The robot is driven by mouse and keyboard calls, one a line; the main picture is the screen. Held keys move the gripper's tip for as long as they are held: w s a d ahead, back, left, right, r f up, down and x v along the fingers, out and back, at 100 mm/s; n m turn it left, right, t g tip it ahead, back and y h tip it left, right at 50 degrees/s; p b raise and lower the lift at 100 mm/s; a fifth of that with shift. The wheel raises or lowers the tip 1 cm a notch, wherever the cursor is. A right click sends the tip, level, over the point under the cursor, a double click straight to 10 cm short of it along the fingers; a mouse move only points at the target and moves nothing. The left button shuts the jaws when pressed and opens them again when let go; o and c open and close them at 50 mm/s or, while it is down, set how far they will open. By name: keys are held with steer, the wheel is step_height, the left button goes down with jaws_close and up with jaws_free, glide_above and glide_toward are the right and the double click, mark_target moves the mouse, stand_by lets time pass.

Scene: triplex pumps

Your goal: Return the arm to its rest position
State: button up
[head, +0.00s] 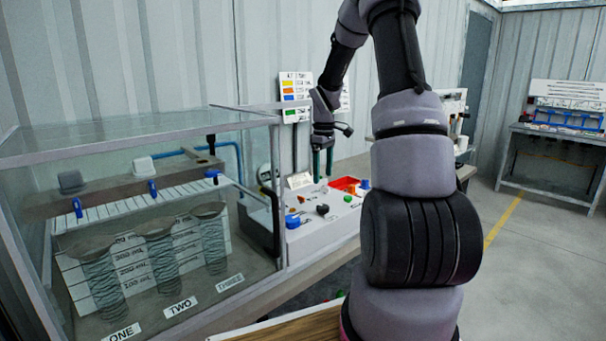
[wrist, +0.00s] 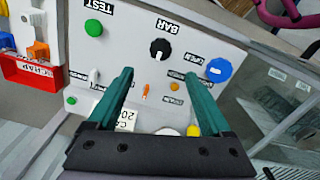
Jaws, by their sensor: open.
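My arm (head: 408,165) rises in front of the head camera and bends over toward the bench at the back. My gripper (head: 322,172) points down above the white control panel (head: 330,222), its two green fingers apart and nothing between them. In the wrist view my gripper (wrist: 158,76) is open over the panel. Below it show a black BAR knob (wrist: 160,49), an orange switch (wrist: 146,92), a blue knob (wrist: 219,70) and a green TEST button (wrist: 93,28). The fingertips appear apart from the panel; the exact height cannot be told.
A glass tank (head: 140,145) with cylinders labelled ONE, TWO and THREE stands left of the panel. A red tray (head: 345,184) sits at the panel's back. A colour chart (head: 296,88) is behind my gripper. Open floor (head: 535,245) lies to the right, before another bench (head: 560,138).

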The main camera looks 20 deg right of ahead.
steer(key=s+a+r+m+t, duration=0.2)
steer(key=s+a+r, duration=0.25)
steer(key=r, duration=0.35)
steer(key=s+a+r+m+t, duration=0.1)
steer(key=s+a+r+m, duration=0.3)
steer(key=r, duration=0.4)
steer(key=s+a+r+m+t+y, duration=0.1)
steer(key=s+a+r+m+t, duration=0.1)
steer(key=s, duration=0.7)
steer(key=s+a+r+m+t+y, duration=0.1)
steer(key=s+a+r+m+t, duration=0.1)
steer(key=s+a+r, duration=0.3)
steer(key=s+m, duration=0.1)
steer(key=s, duration=0.3)
steer(key=shift+s+r, duration=0.15)
steer(key=shift+s, duration=0.2)
